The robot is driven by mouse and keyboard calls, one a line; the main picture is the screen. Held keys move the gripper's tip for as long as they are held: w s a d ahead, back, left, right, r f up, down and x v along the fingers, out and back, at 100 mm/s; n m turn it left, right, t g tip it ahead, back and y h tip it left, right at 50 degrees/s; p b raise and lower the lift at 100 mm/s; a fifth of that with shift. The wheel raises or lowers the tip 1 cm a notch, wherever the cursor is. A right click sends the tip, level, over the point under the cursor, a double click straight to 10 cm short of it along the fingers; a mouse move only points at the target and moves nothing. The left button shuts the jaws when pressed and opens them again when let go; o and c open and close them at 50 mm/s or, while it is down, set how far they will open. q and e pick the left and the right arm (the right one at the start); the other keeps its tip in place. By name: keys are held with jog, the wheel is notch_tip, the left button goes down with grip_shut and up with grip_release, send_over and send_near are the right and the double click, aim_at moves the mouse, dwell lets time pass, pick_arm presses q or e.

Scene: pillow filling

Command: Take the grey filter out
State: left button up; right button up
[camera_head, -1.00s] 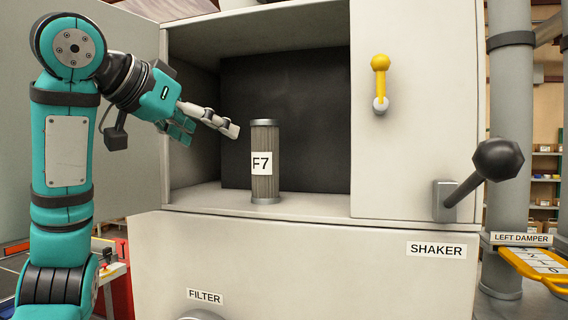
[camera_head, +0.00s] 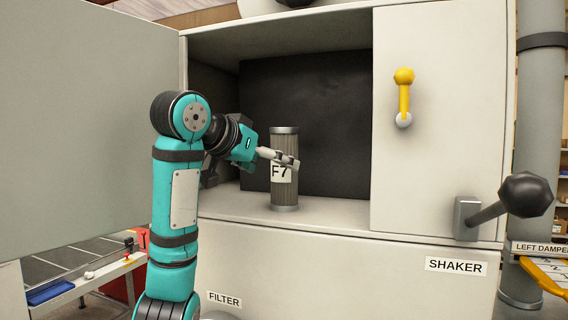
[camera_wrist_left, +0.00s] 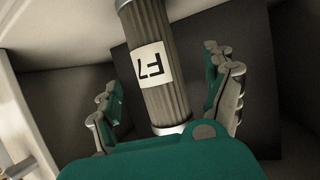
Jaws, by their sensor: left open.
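The grey filter (camera_head: 285,192) is a pleated cylinder with metal end caps and an "F7" label. It stands upright on the floor of the open cabinet. My left gripper (camera_head: 284,158) is at the filter, with a finger across its front just above the label. In the left wrist view the filter (camera_wrist_left: 171,98) lies between the two spread finger sets of my left gripper (camera_wrist_left: 168,100), with gaps on both sides. The fingers are open. In the head view the far finger is hidden. My right gripper is not in view.
The cabinet door (camera_head: 90,130) stands open at left. A yellow handle (camera_head: 404,95) and a black-knobbed shaker lever (camera_head: 500,205) stick out from the cabinet front at right. The cabinet floor (camera_head: 335,212) right of the filter is clear. A workbench (camera_head: 75,280) is at lower left.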

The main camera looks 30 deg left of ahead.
aim_at(275, 164)
pick_arm(q)
jog(key=shift+w+d+f+p, duration=0.1)
jog(key=shift+w+p, duration=0.45)
jog(key=shift+w, duration=0.05)
jog(key=shift+w+d+f+p, duration=0.1)
jog(key=shift+w+p, duration=0.45)
jog(key=shift+x, duration=1.2)
jog(key=shift+w+f, duration=0.1)
jog(key=shift+f, duration=0.1)
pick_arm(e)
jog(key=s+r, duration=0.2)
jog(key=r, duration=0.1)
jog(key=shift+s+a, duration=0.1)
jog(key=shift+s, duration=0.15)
pick_arm(q)
jog(key=shift+s, duration=0.25)
jog(key=shift+c, duration=1)
jog(key=shift+w, duration=0.1)
jog(key=c, duration=1.3)
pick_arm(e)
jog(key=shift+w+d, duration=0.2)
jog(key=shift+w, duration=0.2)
pick_arm(q)
jog(key=shift+r, duration=0.2)
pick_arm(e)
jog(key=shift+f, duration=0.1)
